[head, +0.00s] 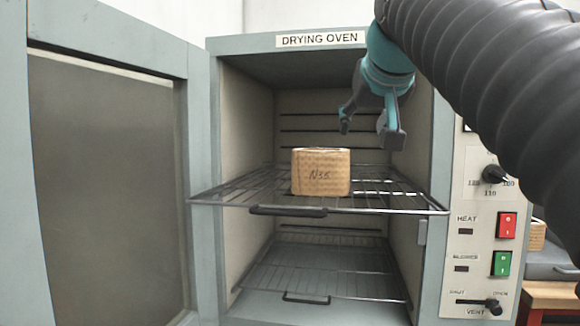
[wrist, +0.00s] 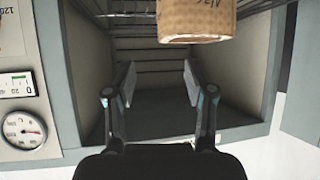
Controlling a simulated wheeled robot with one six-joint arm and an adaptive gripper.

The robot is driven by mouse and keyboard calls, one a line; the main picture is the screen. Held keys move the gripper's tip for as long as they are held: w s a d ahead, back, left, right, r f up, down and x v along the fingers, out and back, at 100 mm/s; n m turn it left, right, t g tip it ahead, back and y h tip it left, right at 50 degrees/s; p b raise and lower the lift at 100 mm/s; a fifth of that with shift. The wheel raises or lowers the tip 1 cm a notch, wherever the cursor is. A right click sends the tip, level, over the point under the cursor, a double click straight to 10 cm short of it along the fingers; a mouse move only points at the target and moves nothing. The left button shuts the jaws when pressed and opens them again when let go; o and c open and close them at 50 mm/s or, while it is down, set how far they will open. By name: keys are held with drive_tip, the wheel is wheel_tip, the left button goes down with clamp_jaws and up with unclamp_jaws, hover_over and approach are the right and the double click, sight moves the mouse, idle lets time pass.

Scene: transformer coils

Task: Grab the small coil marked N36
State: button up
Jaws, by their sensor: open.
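A small tan wrapped coil (head: 320,180) sits on the pulled-out upper wire rack (head: 240,190) of the drying oven (head: 227,120). Its front has a handwritten mark that starts with N3; the last digit looks like a 5 or a 6. My gripper (head: 368,130) is open and empty, above and to the right of the coil in the head view, apart from it. In the wrist view, where the picture looks upside down, the open fingers (wrist: 159,85) point into the oven and the coil (wrist: 195,20) is at the top edge, partly cut off.
The oven door (head: 105,180) stands open on the left. A lower wire rack (head: 320,280) is empty. The control panel (head: 480,230) is on the right. A tan object (head: 537,236) is partly hidden behind the panel. The upper rack is clear around the coil.

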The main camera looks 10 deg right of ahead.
drive_tip(key=shift+w+a+r+x, duration=0.1)
drive_tip(key=shift+w+r+x, duration=0.1)
drive_tip(key=shift+x, duration=2.1)
drive_tip(key=shift+w+a+r+x, duration=0.1)
drive_tip(key=shift+a+r+x, duration=0.1)
drive_tip(key=shift+x, duration=2.05)
drive_tip(key=shift+w+a+r+x, duration=0.1)
drive_tip(key=shift+r+x, duration=0.1)
drive_tip(key=shift+x, duration=2.1)
drive_tip(key=shift+c, duration=0.2)
drive_tip(key=shift+r, duration=0.1)
clamp_jaws()
